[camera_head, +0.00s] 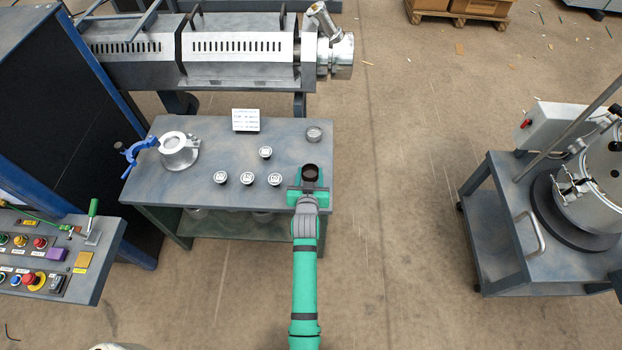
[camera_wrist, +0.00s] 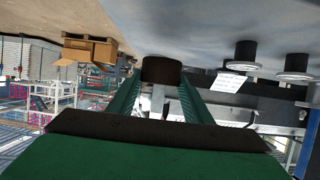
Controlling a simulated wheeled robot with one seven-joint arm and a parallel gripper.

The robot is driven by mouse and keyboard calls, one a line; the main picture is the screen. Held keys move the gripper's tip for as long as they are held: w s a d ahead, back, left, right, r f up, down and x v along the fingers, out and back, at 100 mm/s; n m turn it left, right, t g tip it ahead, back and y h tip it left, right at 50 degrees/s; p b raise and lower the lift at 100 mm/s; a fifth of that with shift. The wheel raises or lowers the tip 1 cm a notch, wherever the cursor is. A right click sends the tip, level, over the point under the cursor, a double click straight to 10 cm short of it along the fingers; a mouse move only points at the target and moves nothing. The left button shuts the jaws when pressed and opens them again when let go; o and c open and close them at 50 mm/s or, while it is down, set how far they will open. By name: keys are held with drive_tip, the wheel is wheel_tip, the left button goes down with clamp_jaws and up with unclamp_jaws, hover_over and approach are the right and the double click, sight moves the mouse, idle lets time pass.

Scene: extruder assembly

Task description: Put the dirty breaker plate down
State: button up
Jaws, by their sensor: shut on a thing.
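The dirty breaker plate (camera_head: 310,172) is a dark brown, round piece at the right front of the grey work table (camera_head: 200,190). My gripper (camera_head: 309,182) is shut on it and reaches in from the front edge. In the wrist view, which looks upside down, the dark plate (camera_wrist: 161,70) sits between the two green fingers of my gripper (camera_wrist: 160,84). It is at or very close to the tabletop. I cannot tell whether it touches. My fingers hide part of its sides.
Several dark round pieces with pale labelled tops (camera_head: 247,177) stand left of the plate. A grey metal ring (camera_head: 314,134) lies behind it. A white card (camera_head: 246,120) and a clamp fitting (camera_head: 178,150) with a blue handle are farther left. Bare tabletop surrounds the plate.

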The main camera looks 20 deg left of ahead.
sight(312, 180)
drive_tip(key=shift+w+d+f, duration=0.1)
drive_tip(key=shift+w+f, duration=0.25)
drive_tip(key=shift+w, duration=0.05)
wheel_tip(312, 180, down, 3)
drive_tip(key=shift+w+f, duration=0.1)
drive_tip(key=shift+w, duration=0.05)
drive_tip(key=shift+f, duration=0.1)
drive_tip(key=shift+f, duration=0.1)
drive_tip(key=o, duration=1.4)
drive_tip(key=shift+f, duration=0.1)
